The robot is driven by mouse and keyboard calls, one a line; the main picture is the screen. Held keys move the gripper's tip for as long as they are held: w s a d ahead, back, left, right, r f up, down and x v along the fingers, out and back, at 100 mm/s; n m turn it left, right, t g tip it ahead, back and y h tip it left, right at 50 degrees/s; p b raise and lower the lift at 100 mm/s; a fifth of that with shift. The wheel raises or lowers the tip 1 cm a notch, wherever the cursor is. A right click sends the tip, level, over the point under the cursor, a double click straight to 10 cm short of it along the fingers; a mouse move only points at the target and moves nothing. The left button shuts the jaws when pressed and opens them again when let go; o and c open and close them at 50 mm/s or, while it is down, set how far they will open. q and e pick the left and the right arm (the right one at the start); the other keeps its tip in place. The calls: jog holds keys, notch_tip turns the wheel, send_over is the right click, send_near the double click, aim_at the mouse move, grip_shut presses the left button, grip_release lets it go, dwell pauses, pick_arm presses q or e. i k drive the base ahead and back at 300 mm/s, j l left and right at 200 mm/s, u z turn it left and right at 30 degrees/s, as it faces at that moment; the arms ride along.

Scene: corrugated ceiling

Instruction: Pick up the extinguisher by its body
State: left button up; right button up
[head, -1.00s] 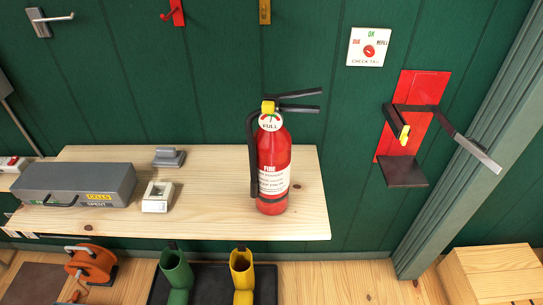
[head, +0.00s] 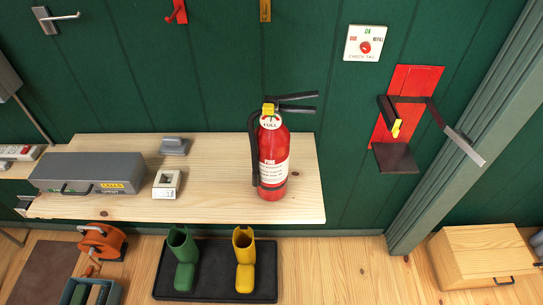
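A red fire extinguisher (head: 273,160) stands upright on the right part of a pale wooden shelf (head: 220,200). It has a black hose down its left side, a black double lever (head: 295,103) pointing right, a yellow piece at the neck, a round gauge (head: 270,122) reading FULL and a white label. Nothing touches its body. Neither of my grippers shows in the head view.
On the shelf are a grey case (head: 88,172), a small white device (head: 167,184) and a grey block (head: 174,146). A red wall bracket (head: 416,80) with a strap hangs at right.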

aim_at(270, 143)
jog(key=j+z, duration=0.1)
jog(key=z, duration=0.6)
jog(key=k+j+z, duration=0.2)
jog(key=j+z, duration=0.25)
jog(key=k+j+z, duration=0.3)
jog(key=z, duration=0.15)
jog(key=k+j+z, duration=0.15)
jog(key=k+j, duration=0.45)
jog(key=k, duration=0.15)
